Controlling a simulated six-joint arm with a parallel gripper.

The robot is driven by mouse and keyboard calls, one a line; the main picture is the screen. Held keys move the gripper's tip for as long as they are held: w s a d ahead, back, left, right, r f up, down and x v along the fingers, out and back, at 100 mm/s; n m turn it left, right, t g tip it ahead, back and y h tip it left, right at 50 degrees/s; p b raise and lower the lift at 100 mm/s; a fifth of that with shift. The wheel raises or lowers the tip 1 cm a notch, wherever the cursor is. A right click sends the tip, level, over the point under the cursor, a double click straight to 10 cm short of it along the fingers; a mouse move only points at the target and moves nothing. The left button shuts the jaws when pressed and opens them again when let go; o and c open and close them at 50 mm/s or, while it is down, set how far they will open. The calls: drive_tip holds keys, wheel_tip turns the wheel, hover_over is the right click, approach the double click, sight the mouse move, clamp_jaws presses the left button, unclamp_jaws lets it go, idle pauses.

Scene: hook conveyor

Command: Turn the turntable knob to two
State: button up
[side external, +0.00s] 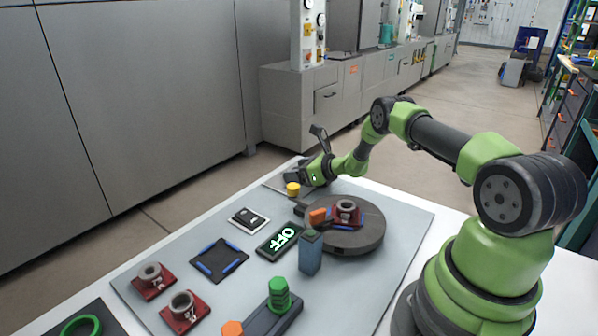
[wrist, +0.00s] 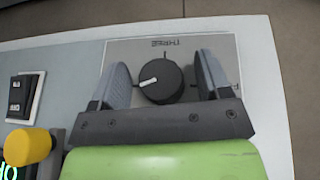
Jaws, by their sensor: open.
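The black round knob (wrist: 160,84) sits on a light grey plate (wrist: 222,48) with tick marks and an upside-down label that is hard to read. Its white pointer faces left and slightly down in the wrist view. My gripper (wrist: 163,75) is open, with one grey finger on each side of the knob and a visible gap on both sides. In the side view my gripper (side external: 300,177) is low at the far edge of the board and hides the knob. The round dark turntable (side external: 365,240) carries a red part (side external: 346,213) in a blue-edged holder.
A black rocker switch (wrist: 22,97) lies to the left there.

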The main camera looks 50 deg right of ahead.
drive_tip(key=c, duration=0.9)
drive_tip(key=shift+c, duration=0.2)
drive_tip(key=shift+m+h, duration=0.3)
drive_tip(key=m+h, duration=0.2)
drive_tip(key=h, duration=0.1)
drive_tip(key=shift+a+m, duration=0.15)
drive_tip(key=shift+m, duration=0.15)
drive_tip(key=shift+m+h, duration=0.6)
drive_tip(key=shift+h, duration=0.2)
drive_tip(key=o, duration=0.9)
